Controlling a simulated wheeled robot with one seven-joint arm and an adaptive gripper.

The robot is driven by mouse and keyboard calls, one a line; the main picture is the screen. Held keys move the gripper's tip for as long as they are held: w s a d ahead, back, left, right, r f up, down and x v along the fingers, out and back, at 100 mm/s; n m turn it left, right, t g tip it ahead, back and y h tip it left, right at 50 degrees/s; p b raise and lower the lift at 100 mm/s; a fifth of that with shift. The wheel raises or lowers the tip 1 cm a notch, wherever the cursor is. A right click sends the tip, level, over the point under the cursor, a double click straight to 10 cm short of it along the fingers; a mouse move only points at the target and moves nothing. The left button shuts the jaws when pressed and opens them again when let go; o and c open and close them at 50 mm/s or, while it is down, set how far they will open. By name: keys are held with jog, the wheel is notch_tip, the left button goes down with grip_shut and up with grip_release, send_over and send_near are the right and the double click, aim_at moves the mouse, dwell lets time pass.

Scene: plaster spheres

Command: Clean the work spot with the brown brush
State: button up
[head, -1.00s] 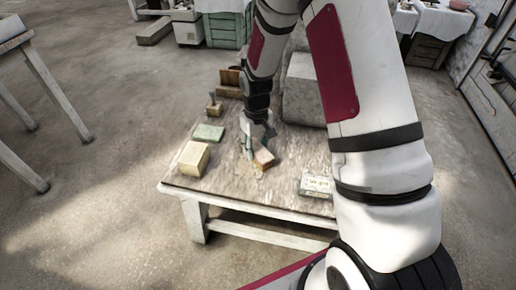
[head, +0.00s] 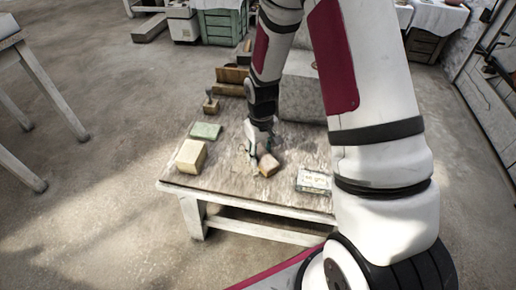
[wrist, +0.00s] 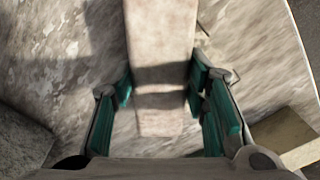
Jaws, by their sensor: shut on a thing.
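The brown brush (head: 268,165) is a block-shaped piece near the middle of the worktable (head: 220,182). My gripper (head: 259,150) is shut on it, pointing down from above. In the wrist view the brush (wrist: 160,50) runs lengthwise between the teal finger pads of my gripper (wrist: 163,95). Its underside and bristles are hidden, so I cannot tell whether it touches the tabletop. Faint pale marks (head: 241,156) show on the table just left of the gripper; the bounds of the work spot are not clear.
A yellow block (head: 191,157) and a green pad (head: 206,131) lie left of the gripper. A small labelled box (head: 313,181) lies to the right. A handled tool (head: 210,104), a wooden holder (head: 232,76) and a large grey block (head: 303,97) stand behind.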

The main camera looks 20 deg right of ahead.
dwell(0.3)
jog(key=shift+w+a+b, duration=0.2)
jog(key=shift+w+b, duration=0.05)
jog(key=shift+w, duration=0.8)
jog(key=shift+w+a+b, duration=0.15)
jog(key=shift+w+b, duration=0.05)
jog(key=shift+w, duration=0.85)
jog(key=shift+s+d+r+p, duration=0.1)
jog(key=shift+s+r+p, duration=0.3)
jog(key=shift+s, duration=0.15)
jog(key=shift+s+d+r+p, duration=0.1)
jog(key=shift+s+r+p, duration=0.3)
jog(key=shift+s, duration=0.15)
jog(key=shift+f, duration=0.1)
jog(key=shift+w, duration=0.1)
jog(key=shift+w+d+f+b, duration=0.15)
jog(key=shift+w+d+b, duration=0.15)
jog(key=shift+w+d, duration=0.55)
jog(key=shift+a, duration=0.1)
